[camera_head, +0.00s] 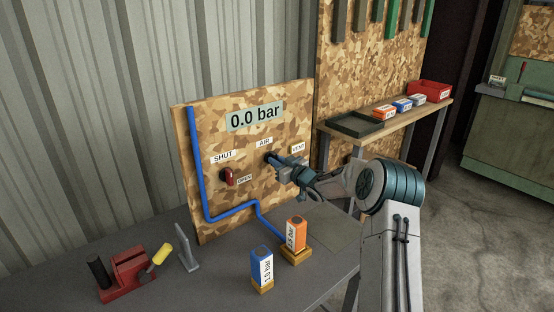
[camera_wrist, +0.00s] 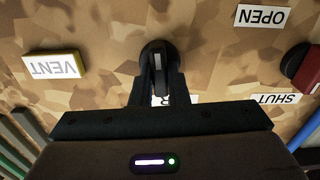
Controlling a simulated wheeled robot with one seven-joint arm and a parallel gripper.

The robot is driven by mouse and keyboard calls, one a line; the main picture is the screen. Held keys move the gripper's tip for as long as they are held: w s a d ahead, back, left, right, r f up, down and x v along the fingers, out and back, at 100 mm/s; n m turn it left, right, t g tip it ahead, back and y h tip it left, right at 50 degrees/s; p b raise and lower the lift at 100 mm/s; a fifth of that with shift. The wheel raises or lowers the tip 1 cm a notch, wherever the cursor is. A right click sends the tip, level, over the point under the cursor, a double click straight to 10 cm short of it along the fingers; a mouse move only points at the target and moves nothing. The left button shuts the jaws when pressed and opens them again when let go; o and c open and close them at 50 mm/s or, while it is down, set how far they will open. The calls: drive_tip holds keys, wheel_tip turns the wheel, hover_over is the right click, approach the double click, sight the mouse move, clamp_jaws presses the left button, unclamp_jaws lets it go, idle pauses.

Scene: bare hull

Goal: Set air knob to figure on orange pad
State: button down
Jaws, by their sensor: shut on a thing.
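The black air knob (camera_wrist: 158,50) sits on the wooden panel, under the AIR label (camera_head: 264,142). My gripper (camera_head: 272,158) is shut on the knob, with its two fingers (camera_wrist: 159,88) on either side of the knob's grip bar. The grip bar looks upright in the wrist view, which shows the panel upside down. The display (camera_head: 254,116) reads 0.0 bar. An orange block (camera_head: 297,231) with a white label ending in "bar" stands on a wooden base on the bench; its figure is too small to read surely. In the head view my gripper hides most of the knob.
A red handle (camera_head: 229,177) sits by the SHUT and OPEN labels. The VENT label (camera_wrist: 53,66) is on the other side. A blue block (camera_head: 262,266) stands near the orange one. A blue pipe (camera_head: 199,180) runs down the panel. A red vise (camera_head: 128,275) is at front left.

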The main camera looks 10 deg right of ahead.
drive_tip(key=shift+f+m, duration=0.1)
drive_tip(key=shift+m, duration=0.3)
drive_tip(key=c, duration=1.4)
unclamp_jaws()
drive_tip(key=b+v, duration=0.2)
drive_tip(key=v, duration=1.2)
